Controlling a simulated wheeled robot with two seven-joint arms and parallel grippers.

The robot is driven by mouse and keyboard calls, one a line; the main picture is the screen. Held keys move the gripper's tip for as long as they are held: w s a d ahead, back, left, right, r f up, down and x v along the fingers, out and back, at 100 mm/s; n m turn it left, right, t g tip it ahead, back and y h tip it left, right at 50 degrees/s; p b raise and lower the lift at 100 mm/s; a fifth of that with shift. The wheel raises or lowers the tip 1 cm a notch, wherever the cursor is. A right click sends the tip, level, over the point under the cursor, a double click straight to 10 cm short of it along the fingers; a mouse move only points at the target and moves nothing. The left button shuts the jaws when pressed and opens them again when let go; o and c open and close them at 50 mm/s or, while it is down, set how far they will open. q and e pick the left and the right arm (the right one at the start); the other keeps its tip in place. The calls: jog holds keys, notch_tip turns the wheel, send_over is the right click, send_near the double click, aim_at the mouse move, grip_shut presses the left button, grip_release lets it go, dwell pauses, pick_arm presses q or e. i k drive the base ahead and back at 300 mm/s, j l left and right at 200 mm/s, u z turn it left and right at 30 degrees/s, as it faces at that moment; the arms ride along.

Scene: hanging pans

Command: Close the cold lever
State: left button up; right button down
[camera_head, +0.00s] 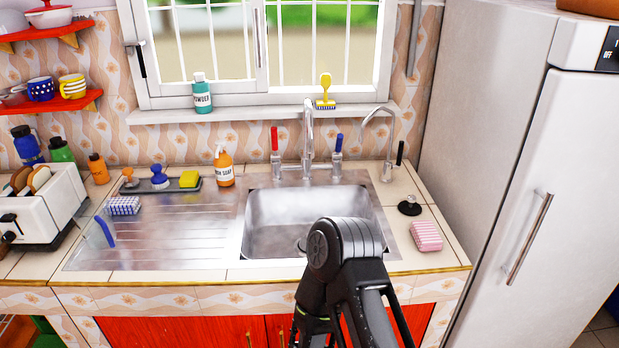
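The cold lever (338,143), with a blue handle, stands near upright on the back edge of the sink, right of the main faucet (308,130). The matching red lever (275,139) stands left of the faucet. The steel sink basin (300,215) lies in front of them. I cannot make out water running from the spout. One black arm of mine rises at the bottom centre in front of the basin, well short of the cold lever. I cannot make out fingertips of either gripper, and I cannot tell which arm this is.
A thin second tap (380,135) with a black handle stands right of the cold lever. A black stopper (409,206) and a pink sponge (426,236) lie on the right counter. A soap bottle (224,168) stands left. The fridge (520,170) bounds the right side.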

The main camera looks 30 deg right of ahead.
aim_at(338, 153)
jog(key=z, duration=1.3)
